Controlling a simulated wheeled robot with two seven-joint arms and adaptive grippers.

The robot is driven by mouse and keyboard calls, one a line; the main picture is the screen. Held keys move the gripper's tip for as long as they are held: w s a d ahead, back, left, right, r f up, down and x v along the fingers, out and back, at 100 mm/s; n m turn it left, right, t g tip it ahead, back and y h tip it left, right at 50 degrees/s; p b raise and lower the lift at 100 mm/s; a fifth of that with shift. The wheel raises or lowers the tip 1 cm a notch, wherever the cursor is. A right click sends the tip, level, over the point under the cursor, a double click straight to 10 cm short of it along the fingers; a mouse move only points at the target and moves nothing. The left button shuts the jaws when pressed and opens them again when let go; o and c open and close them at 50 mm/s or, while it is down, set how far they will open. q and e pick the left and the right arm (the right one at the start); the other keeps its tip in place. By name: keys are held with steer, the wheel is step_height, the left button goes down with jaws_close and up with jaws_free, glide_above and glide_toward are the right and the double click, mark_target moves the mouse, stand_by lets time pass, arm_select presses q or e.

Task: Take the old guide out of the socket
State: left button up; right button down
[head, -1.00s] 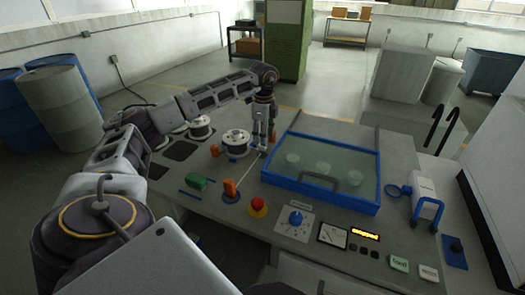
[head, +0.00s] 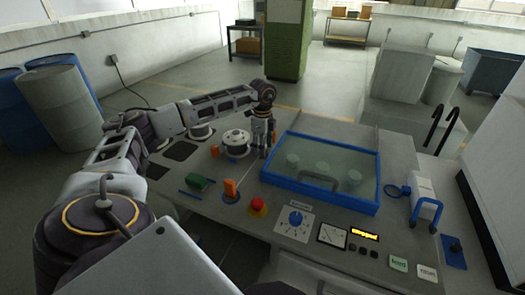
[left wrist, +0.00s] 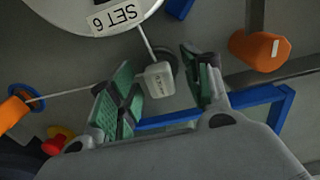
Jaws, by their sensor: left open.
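In the left wrist view the guide, a small pale block with faint lettering (left wrist: 158,80), sits between the two green-padded fingers of my left gripper (left wrist: 160,88). The fingers are open, with a gap visible on each side of the block. A dark round part (left wrist: 165,58), which may be the socket, shows partly behind the block. A thin wire runs from the spool to the block, and another stretch runs left. In the head view my left gripper (head: 263,150) points down beside the blue-framed tank and hides the guide. My right gripper is out of view.
The white spool (head: 236,142), marked SET 6 in the wrist view, stands left of the gripper. The blue-framed tank (head: 318,203) is close on the right. An orange lever (head: 230,188), a green block (head: 198,184) and a red button (head: 257,205) are nearer the front.

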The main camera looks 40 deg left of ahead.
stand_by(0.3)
arm_select(q)
jaws_close()
steer(key=shift+r, duration=0.15)
steer(key=shift+r, duration=4.95)
